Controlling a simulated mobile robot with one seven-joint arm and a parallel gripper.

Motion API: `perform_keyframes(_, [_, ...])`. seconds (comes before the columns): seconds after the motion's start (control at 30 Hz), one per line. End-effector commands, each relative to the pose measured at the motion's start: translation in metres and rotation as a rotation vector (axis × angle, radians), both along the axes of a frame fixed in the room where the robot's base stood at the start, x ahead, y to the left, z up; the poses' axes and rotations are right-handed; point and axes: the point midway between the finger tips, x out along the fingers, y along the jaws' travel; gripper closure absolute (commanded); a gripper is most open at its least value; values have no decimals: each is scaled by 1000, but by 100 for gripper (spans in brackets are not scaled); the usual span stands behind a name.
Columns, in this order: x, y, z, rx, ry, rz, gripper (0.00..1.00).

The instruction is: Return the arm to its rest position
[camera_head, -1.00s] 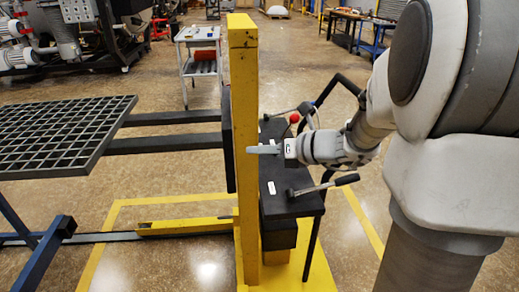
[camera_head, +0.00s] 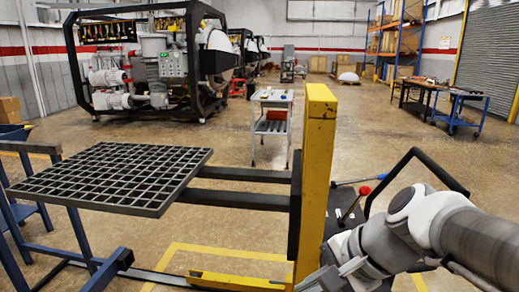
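My arm reaches in from the right edge of the head view, grey and white, and bends down towards the bottom. My gripper (camera_head: 318,281) is at the bottom edge, beside the foot of the yellow mast (camera_head: 318,150) of a lift truck. Its fingers are partly cut off by the frame and too small to tell open from shut. I see nothing held in it. Part of the truck's dark body (camera_head: 345,205) with its red knob (camera_head: 365,190) shows behind the arm.
The truck's dark forks (camera_head: 240,173) reach left under a black grid tray (camera_head: 115,175) by a blue frame (camera_head: 75,230). A small cart (camera_head: 272,125) stands behind the mast. Furnace machines (camera_head: 155,65) are at the back left, workbenches (camera_head: 420,100) at the right. Open floor lies between.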

Motion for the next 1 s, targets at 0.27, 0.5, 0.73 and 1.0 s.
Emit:
perform_keyframes(0.27, [-51, -36, 7, -599, -277, 609, 100])
perform_keyframes(0.5, [-61, -57, 50, -845, -350, 839, 100])
perform_keyframes(0.73, [-61, -57, 105, -840, -348, 834, 100])
perform_keyframes(1.0, [-61, -57, 146, -839, -347, 833, 100])
